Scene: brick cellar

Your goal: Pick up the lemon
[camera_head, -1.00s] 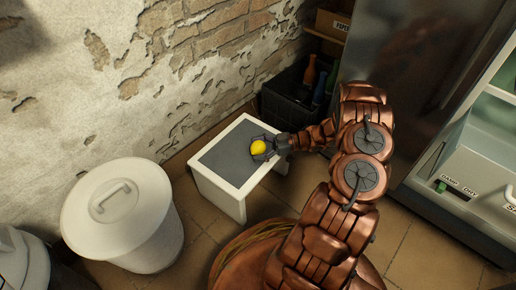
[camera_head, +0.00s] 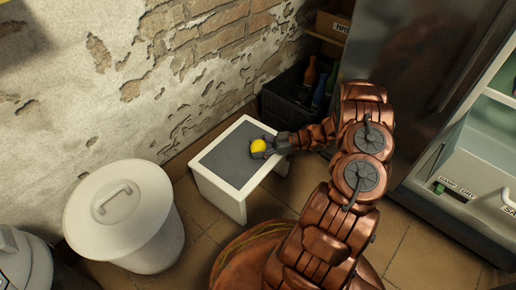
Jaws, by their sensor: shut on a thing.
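The yellow lemon (camera_head: 258,146) is at the small white table (camera_head: 233,190) with a dark grey top. My gripper (camera_head: 264,147) reaches in from the right and is shut on the lemon. The fingers cover the lemon's right side. I cannot tell whether the lemon still touches the tabletop.
A white lidded bin (camera_head: 121,207) stands left of the table. A dark crate with bottles (camera_head: 299,93) is behind it, by the brick wall. A metal cabinet (camera_head: 405,85) stands at the right. The rest of the tabletop is clear.

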